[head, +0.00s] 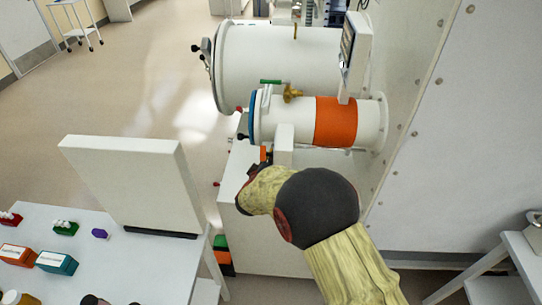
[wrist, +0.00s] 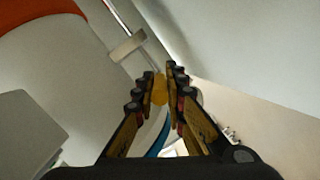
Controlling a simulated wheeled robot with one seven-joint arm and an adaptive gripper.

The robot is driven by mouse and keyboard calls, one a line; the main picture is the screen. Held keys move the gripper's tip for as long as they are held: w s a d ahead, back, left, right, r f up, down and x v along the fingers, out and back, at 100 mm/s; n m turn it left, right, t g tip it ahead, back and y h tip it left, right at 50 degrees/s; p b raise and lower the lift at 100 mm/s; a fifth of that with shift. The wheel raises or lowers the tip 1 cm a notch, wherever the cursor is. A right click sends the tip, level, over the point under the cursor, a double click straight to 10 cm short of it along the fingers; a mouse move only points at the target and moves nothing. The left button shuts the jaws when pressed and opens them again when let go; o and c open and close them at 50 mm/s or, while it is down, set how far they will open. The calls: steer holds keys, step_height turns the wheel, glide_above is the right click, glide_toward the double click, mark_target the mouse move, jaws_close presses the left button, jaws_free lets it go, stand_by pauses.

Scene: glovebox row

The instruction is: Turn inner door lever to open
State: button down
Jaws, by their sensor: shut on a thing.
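The small white antechamber tube (head: 285,122), with an orange band (head: 336,121) and a blue ring at its left end, sticks out from the glovebox wall. In the wrist view, a thin metal rod (wrist: 142,57) passes a grey bracket (wrist: 127,46) beside the tube and leads to a yellow knob (wrist: 160,90), seemingly the lever's grip. My gripper (wrist: 164,76) is shut on this yellow knob, one finger on each side. In the head view, my arm reaches below the tube and hides most of the gripper and the lever. The inner door is not visible.
A larger white chamber (head: 270,62) lies behind the small tube. A brass valve (head: 292,92) with a green handle (head: 271,81) and a display panel (head: 354,50) stand above it. A table (head: 95,235) with small racks and an upright white panel (head: 138,180) is at left.

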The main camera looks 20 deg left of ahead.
steer(key=shift+f, duration=0.1)
steer(key=c, duration=1.8)
jaws_free()
steer(key=shift+c, duration=0.2)
steer(key=shift+s, duration=0.1)
steer(key=v, duration=1.2)
